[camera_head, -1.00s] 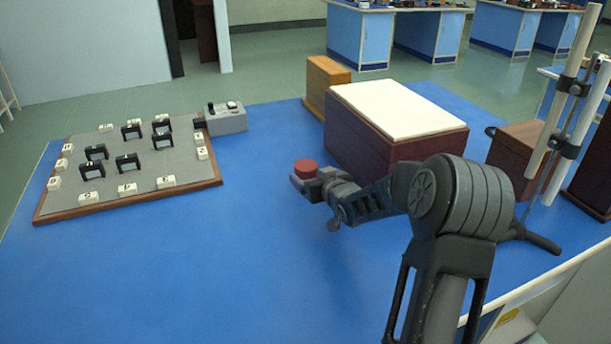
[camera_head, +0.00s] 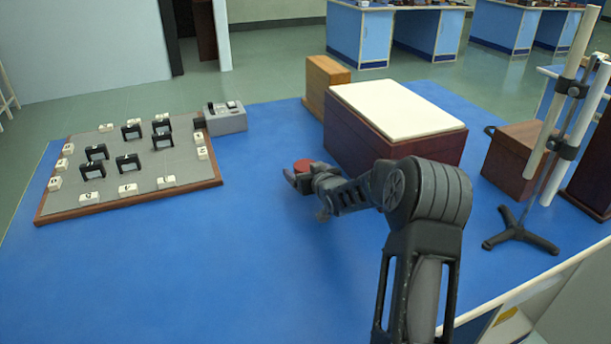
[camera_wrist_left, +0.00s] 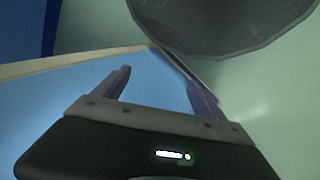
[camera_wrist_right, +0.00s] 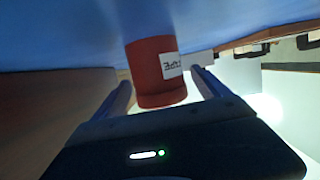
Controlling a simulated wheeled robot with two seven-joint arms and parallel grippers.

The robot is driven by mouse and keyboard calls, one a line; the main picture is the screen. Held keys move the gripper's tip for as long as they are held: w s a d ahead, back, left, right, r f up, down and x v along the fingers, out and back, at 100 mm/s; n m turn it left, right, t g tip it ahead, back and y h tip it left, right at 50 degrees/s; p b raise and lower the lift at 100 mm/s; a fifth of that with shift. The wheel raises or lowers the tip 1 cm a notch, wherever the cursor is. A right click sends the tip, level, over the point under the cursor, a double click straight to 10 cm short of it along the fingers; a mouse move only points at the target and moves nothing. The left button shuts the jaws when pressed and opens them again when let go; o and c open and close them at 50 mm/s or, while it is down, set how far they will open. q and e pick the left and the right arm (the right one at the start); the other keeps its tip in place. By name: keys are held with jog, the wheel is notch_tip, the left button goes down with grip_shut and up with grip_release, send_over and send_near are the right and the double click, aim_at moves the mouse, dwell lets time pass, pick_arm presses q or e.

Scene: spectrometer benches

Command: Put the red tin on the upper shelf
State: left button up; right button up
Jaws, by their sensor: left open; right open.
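The red tin (camera_head: 303,164) stands on the blue bench top, left of the dark red box; the gripper hides its lower part in the head view. In the right wrist view the tin (camera_wrist_right: 150,66), with a white label, sits between the finger lines. My right gripper (camera_head: 300,178) is open at the tin, its fingers (camera_wrist_right: 160,84) apart on either side; I cannot tell whether they touch it. My left gripper (camera_wrist_left: 157,80) is open and empty, and shows only in the left wrist view. I cannot make out an upper shelf in these views.
A dark red box with a white top (camera_head: 395,112) stands behind the right gripper. A wooden block (camera_head: 327,85), a brown box (camera_head: 515,160) and a rod stand (camera_head: 521,237) are nearby. A board (camera_head: 130,197) with small parts lies left. The front-left bench top is clear.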

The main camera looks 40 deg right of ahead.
jog(key=shift+c, duration=0.4)
jog(key=c, duration=1.5)
